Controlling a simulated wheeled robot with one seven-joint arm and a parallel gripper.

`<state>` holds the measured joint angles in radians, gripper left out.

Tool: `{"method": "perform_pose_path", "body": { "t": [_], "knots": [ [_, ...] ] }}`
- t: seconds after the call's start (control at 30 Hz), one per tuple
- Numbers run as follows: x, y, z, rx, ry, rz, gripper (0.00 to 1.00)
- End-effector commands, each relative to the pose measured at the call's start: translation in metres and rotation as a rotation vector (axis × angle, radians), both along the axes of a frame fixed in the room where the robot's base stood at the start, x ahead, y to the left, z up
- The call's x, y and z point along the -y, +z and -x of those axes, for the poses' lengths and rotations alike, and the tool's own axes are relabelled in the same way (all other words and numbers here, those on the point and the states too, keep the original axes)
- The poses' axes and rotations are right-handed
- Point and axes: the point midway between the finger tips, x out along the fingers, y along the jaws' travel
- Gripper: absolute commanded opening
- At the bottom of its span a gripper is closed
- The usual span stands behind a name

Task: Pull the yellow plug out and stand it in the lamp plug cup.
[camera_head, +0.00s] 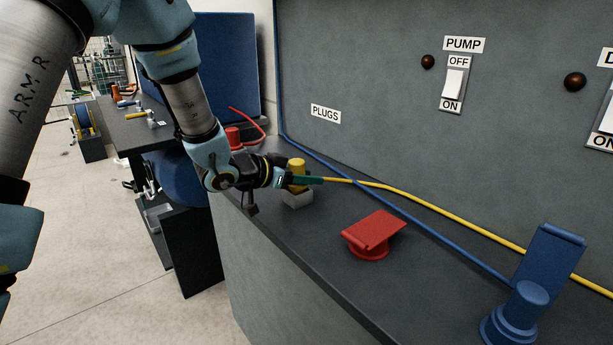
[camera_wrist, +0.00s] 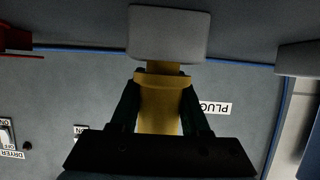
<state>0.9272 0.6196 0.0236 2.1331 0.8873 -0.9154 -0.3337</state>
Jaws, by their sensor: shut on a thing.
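The yellow plug (camera_head: 297,166) is upright on the dark bench, below the PLUGS label, with its yellow cable running off to the right. My gripper (camera_head: 304,180) is shut on the plug's body from the side. In the wrist view the yellow plug (camera_wrist: 160,105) sits between the two dark fingers. The light grey plug cup (camera_head: 297,199) is directly under the plug; it is also at the top of the wrist view (camera_wrist: 168,32). The plug's narrow lower end meets the cup; how deep it sits is hidden. No lamp marking shows on the cup.
A red plug (camera_head: 233,137) with a red cable is behind my wrist. A red lidded socket (camera_head: 372,236) is on the bench to the right. A blue plug (camera_head: 526,304) stands before a raised blue lid (camera_head: 549,262). Cables cross the bench by the switch wall (camera_head: 370,100).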

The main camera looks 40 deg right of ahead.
Motion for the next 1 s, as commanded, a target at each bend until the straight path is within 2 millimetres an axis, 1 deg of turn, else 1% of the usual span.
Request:
{"method": "perform_pose_path", "body": {
  "t": [0.37,0.4,0.6,0.7,1.0],
  "knots": [
    [0.0002,-0.0097,0.0001,0.000,0.000,0.001,0.00],
    [0.0003,-0.0087,0.0002,0.000,0.000,0.001,0.49],
    [0.0002,-0.0084,0.0001,0.000,0.000,0.001,0.72],
    [0.0002,-0.0085,0.0001,0.000,0.000,0.000,0.81],
    [-0.0032,-0.0074,-0.0005,0.001,0.000,0.000,0.81]
  ]
}}
